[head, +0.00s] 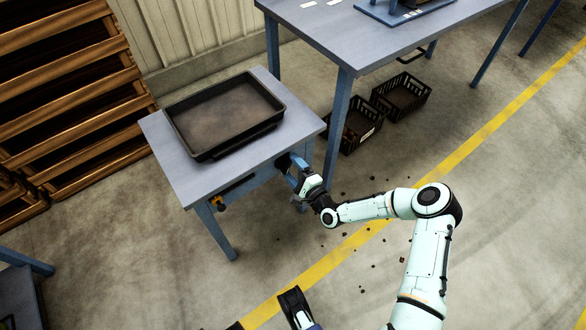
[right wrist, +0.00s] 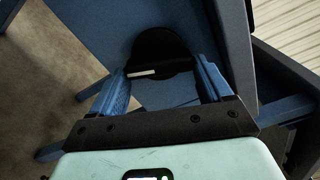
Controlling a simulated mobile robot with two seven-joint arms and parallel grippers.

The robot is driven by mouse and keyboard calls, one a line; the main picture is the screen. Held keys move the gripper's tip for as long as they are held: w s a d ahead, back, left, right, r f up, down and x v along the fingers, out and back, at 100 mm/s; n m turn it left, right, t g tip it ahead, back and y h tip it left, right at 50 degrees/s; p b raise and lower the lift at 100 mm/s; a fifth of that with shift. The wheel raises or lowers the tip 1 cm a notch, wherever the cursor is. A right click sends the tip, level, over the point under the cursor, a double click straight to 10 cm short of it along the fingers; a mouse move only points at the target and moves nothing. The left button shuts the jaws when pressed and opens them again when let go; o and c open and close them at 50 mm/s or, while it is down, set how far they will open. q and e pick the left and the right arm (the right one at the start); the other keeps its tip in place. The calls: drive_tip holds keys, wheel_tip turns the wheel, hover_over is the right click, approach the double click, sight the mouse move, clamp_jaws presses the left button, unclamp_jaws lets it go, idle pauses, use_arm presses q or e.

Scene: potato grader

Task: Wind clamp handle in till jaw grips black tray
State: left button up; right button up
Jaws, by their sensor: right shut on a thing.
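The black tray (head: 225,112) lies flat on the small blue-grey table (head: 177,172) in the head view. My right gripper (head: 291,168) is at the table's near right side, below the top. It is shut on a dark round part, seemingly the clamp handle (right wrist: 163,50), which sits between the blue fingers in the right wrist view. The fingers and the table edge hide most of this part in the head view. The clamp jaw cannot be made out clearly.
A small yellow-orange part (head: 218,201) is under the table's front edge. A larger blue table (head: 350,40) stands behind on the right, with black crates (head: 402,95) by it. Wooden pallets (head: 70,80) are at the left. Dark lumps are scattered on the floor.

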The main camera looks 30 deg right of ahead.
use_arm(q)
drive_tip(key=shift+s+f, duration=0.1)
use_arm(e)
drive_tip(key=shift+a+f+m, duration=0.1)
drive_tip(key=shift+a+m, duration=0.05)
drive_tip(key=shift+m, duration=0.35)
drive_tip(key=o, duration=1)
drive_tip(key=shift+s, duration=0.1)
use_arm(q)
drive_tip(key=shift+h, duration=0.3)
drive_tip(key=r+p, duration=0.1)
drive_tip(key=d+r+p, duration=0.1)
drive_tip(key=r, duration=0.1)
drive_tip(key=shift+s+d+r+p, duration=0.4)
use_arm(e)
drive_tip(key=s, duration=0.8)
drive_tip(key=s+d, duration=0.1)
drive_tip(key=s, duration=0.4)
drive_tip(key=shift+s, duration=0.1)
